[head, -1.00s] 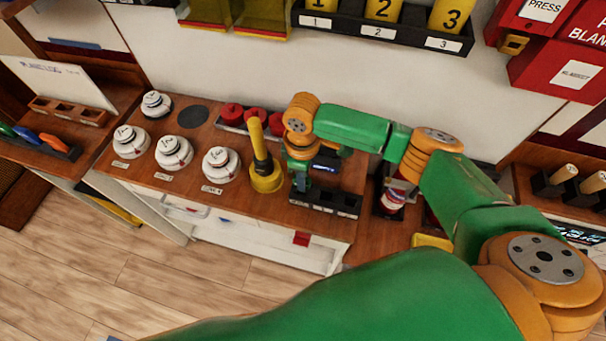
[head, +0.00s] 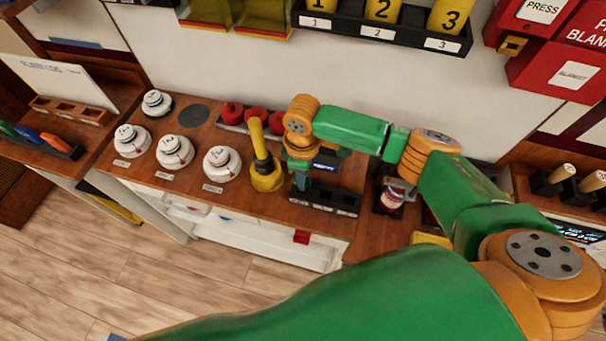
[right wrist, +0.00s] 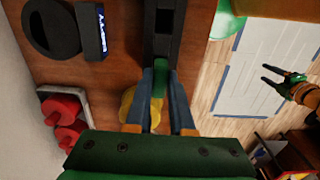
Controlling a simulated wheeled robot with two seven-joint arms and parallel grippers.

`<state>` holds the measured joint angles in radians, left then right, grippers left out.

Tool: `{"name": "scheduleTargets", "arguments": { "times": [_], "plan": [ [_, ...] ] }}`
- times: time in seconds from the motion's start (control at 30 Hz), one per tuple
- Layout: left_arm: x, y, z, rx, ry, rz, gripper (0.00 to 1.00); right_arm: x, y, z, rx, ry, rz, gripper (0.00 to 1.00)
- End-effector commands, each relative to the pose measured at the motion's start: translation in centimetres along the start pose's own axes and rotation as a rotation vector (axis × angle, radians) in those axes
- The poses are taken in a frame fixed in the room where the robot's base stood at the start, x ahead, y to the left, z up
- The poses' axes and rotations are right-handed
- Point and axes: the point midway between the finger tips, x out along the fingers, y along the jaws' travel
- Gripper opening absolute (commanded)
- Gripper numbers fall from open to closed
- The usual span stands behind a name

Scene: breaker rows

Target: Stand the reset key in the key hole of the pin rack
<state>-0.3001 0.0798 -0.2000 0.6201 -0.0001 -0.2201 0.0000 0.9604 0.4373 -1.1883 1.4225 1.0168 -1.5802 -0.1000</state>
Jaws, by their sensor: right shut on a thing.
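The pin rack (head: 322,199) is a long black block with square holes, near the front edge of the wooden counter. In the right wrist view the rack (right wrist: 163,40) runs away from my fingers. My right gripper (head: 300,182) points down at the rack's left end. In the right wrist view its two blue-grey fingers (right wrist: 161,98) are shut on a small green piece, the reset key (right wrist: 160,78). The key lines up with the rack's near end; I cannot tell whether its lower end is in a hole. My left gripper (right wrist: 272,74) shows only in the right wrist view, with its fingers apart and empty.
A yellow upright handle on a round base (head: 265,175) stands close left of my right gripper. White detectors (head: 221,162) stand further left. Red knobs (head: 232,113) sit behind. A small dark display (head: 325,160) is behind the rack.

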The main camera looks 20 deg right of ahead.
Motion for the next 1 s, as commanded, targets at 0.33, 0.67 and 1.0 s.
{"name": "scheduleTargets", "arguments": {
  "times": [0.33, 0.67, 1.0],
  "plan": [
    [0.4, 0.0, 0.0, 0.0, 0.0, 0.0, 0.56, 0.9, 0.0, 0.0, 0.0, 0.001, 0.0, 0.0],
    [0.7, 0.0, 0.1, 0.0, 0.0, 0.0, 0.56, 1.8, 0.0, 0.0, 0.001, 0.001, -0.001, 0.0],
    [1.1, 0.0, 0.1, 0.0, 0.0, 0.0, 0.56, 2.6, 0.0, 0.0, 0.0, 0.0, 0.0, 0.0]
  ]
}}
